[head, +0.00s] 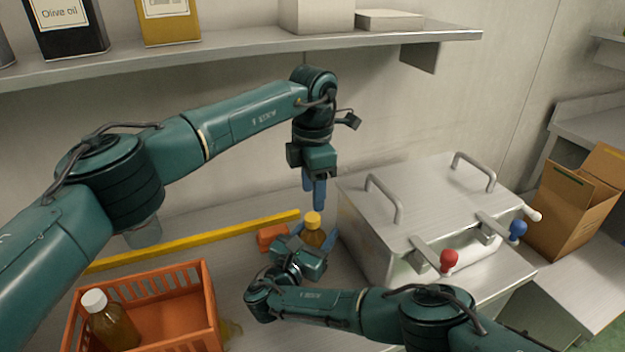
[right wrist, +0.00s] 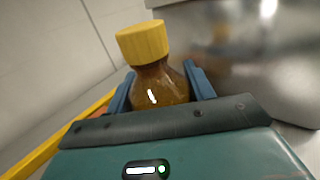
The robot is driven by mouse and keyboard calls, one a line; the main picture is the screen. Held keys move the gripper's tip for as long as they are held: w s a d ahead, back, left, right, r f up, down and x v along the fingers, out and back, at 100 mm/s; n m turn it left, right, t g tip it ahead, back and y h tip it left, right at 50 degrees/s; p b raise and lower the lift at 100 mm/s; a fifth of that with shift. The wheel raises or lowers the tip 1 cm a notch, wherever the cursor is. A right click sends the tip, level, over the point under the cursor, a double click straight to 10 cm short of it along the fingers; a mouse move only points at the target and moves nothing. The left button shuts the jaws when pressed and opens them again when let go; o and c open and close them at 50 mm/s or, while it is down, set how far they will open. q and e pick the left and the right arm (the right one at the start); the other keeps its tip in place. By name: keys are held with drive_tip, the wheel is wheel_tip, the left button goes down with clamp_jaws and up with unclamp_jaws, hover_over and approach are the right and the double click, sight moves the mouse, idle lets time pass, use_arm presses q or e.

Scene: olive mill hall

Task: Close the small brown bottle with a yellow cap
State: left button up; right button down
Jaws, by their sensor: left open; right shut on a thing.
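The small brown bottle (head: 312,238) stands upright on the bench. Its yellow cap (head: 313,220) sits on its neck; I cannot tell how tight it is. In the right wrist view the bottle (right wrist: 160,88) shows between blue fingers, with the yellow cap (right wrist: 143,42) on top. My right gripper (head: 312,241) is shut on the bottle's body from the front. My left gripper (head: 314,192) points down just above the cap. It is open and empty, its fingertips apart from the cap or close to it.
An orange crate (head: 213,300) with a white-capped bottle (head: 112,322) stands front left. A yellow bar (head: 195,241) and an orange block (head: 271,236) lie left of the bottle. A steel machine (head: 400,205) with levers stands close right. A shelf (head: 240,51) runs above.

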sight(313, 217)
use_arm(q)
drive_tip(key=n, duration=0.4)
drive_tip(key=shift+r, duration=0.4)
drive_tip(key=n, duration=0.3)
drive_tip(key=r+n, duration=0.1)
drive_tip(key=n, duration=0.1)
drive_tip(key=shift+n, duration=0.4)
drive_tip(key=shift+f, duration=4.05)
drive_tip(key=shift+c, duration=0.5)
drive_tip(key=c, duration=0.9)
drive_tip(key=o, duration=1.1)
drive_tip(key=shift+o, duration=0.2)
